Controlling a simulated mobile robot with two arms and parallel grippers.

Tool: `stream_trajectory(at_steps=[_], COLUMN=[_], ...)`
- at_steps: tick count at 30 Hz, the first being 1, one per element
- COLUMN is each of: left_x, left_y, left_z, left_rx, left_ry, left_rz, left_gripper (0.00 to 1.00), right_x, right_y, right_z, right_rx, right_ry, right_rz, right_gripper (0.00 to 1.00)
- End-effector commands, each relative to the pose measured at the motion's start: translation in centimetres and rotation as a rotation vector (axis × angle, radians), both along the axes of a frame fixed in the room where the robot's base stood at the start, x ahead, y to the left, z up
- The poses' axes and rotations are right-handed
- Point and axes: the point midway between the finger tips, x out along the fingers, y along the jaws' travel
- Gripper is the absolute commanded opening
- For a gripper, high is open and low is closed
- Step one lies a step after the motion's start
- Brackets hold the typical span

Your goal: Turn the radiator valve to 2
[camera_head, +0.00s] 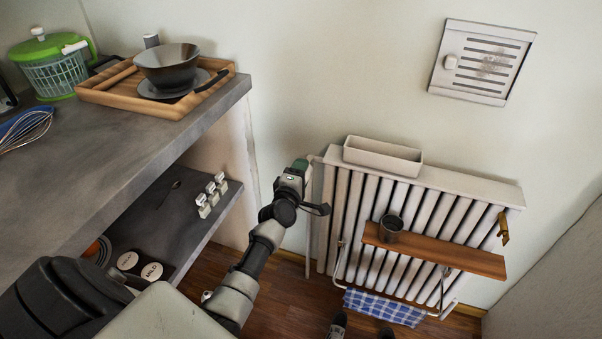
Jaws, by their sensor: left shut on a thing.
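The white ribbed radiator (350,215) stands against the wall right of the counter. My left arm reaches from the bottom left to the radiator's upper left corner. My left gripper (297,172) is there, shut on the radiator valve (300,163). Only a small greenish part of the valve shows past the gripper. Its numbers and mark are hidden or too small to read, so its setting cannot be told. My right gripper is not in view.
A pale trough (383,158) sits on the radiator's top. A wooden shelf (450,256) with a dark cup (391,226) hangs in front, above a blue checked cloth (383,308). The grey counter (150,145) holds a wooden tray (105,93) with a bowl (167,66).

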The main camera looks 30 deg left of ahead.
Motion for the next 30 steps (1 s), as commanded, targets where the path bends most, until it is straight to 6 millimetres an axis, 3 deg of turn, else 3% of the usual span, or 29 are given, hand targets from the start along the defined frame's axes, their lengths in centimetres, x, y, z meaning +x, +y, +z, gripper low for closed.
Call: stream_trajectory(at_steps=[4, 5, 9, 20, 30], left_x=[-0.1, -0.1, 0.0, -0.5, -6.5], left_y=[0.0, 0.0, 0.0, -0.2, -1.6], left_z=[-0.2, -0.2, -0.2, -0.1, -0.1], left_rx=[0.000, 0.000, 0.000, 0.000, 0.001], left_ry=[0.004, 0.004, 0.003, 0.003, 0.004], left_rz=[-0.001, -0.001, -0.001, -0.001, 0.000], left_gripper=[0.26, 0.51, 0.73, 0.74, 0.74], right_x=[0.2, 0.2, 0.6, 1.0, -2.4], right_y=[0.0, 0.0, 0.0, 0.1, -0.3], right_z=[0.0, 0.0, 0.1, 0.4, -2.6], right_rx=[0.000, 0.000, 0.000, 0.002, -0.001], right_ry=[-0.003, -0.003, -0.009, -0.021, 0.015], right_rz=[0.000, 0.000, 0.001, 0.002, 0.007], right_gripper=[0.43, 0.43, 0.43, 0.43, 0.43])
